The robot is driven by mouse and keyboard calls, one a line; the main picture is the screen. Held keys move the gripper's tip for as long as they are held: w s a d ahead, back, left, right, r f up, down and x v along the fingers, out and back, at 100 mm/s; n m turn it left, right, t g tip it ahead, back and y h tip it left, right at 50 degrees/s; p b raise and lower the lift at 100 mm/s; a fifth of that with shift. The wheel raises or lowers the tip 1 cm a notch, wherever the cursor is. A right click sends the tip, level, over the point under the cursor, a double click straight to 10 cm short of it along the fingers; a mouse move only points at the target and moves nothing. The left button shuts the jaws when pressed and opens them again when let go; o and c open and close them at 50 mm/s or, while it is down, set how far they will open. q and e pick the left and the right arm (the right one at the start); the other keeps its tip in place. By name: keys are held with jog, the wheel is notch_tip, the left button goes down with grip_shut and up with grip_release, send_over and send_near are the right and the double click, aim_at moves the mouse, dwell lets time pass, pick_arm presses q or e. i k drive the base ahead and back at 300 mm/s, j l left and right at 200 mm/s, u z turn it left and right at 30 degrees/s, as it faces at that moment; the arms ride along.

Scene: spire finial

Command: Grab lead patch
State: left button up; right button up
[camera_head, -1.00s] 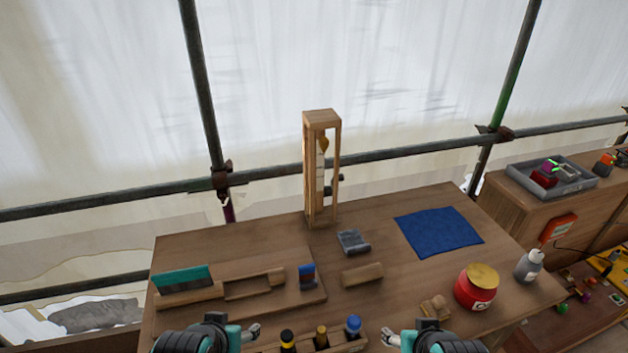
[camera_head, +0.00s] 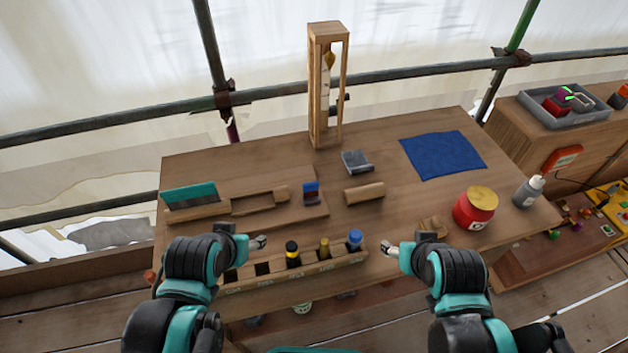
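A small grey bent piece (camera_head: 357,162), which looks like the lead patch, lies on the wooden workbench (camera_head: 270,150). It sits just right of the foot of the wooden frame tower and nothing holds it. My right gripper (camera_head: 386,248) is at the front edge too, right of the rack and well in front of the grey piece. Both grippers are apart from the grey piece. Their fingers are too small to tell open from shut.
A tall wooden frame (camera_head: 326,90) stands behind the grey piece. A wooden block (camera_head: 364,193) lies in front of it, a blue cloth (camera_head: 442,155) to its right. A bottle rack (camera_head: 300,266), red jar (camera_head: 474,210) and grey bottle (camera_head: 528,191) stand towards the front.

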aim_at(355, 161)
jog(key=i+l+z, duration=0.1)
jog(key=z, duration=0.25)
jog(key=i+l+z, duration=0.1)
jog(key=l+z, duration=0.25)
jog(key=i+z, duration=0.1)
jog(key=z, duration=0.25)
